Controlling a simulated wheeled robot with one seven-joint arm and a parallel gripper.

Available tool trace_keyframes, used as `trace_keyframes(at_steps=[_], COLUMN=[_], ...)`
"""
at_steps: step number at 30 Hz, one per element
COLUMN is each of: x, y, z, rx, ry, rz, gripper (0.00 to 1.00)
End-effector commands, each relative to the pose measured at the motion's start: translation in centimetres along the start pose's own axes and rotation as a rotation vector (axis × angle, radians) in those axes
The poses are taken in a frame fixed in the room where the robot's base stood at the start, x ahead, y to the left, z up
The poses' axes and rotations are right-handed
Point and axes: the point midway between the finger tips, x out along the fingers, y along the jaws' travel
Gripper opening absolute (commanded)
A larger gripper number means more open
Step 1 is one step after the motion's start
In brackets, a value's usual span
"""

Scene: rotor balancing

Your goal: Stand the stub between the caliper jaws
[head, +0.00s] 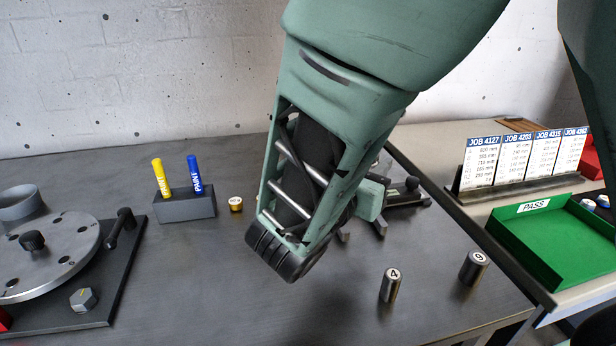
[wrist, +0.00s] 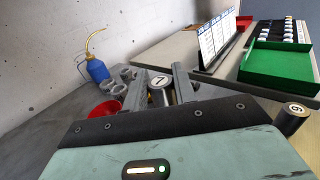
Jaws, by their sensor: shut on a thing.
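A metal stub marked 7 (wrist: 160,90) sits between the two grey fingers of my gripper (wrist: 160,70) in the wrist view. The gripper is shut on it, and its numbered end faces the camera. In the head view my arm hides the stub and most of my gripper. A dark device with a black knob, which looks like the caliper (head: 408,193), lies behind my gripper on the dark table. Its jaws are mostly hidden, so I cannot tell how the stub stands to them.
Stub 4 (head: 390,287) and stub 9 (head: 474,268) stand on the table at front right. A green PASS tray (head: 514,255) and job cards (head: 480,163) are at right. At left are a rotor disc (head: 55,262), a paint-pen block (head: 185,207) and a brass weight (head: 236,204).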

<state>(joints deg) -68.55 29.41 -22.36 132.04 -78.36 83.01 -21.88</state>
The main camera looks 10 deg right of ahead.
Motion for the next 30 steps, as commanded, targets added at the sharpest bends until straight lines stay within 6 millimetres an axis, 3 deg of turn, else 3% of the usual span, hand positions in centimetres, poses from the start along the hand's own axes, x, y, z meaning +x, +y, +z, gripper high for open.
trace_keyframes(at_steps=[9,16,21,30], x=[0.0,0.0,0.0,0.0], y=[0.0,0.0,-0.1,-0.1], z=[-5.2,-7.0,-9.4,-9.9], rx=[-0.004,-0.002,-0.002,0.001], ry=[-0.002,-0.002,-0.002,-0.002], rz=[0.000,0.000,-0.001,-0.001], gripper=[0.00,0.00,0.00,0.00])
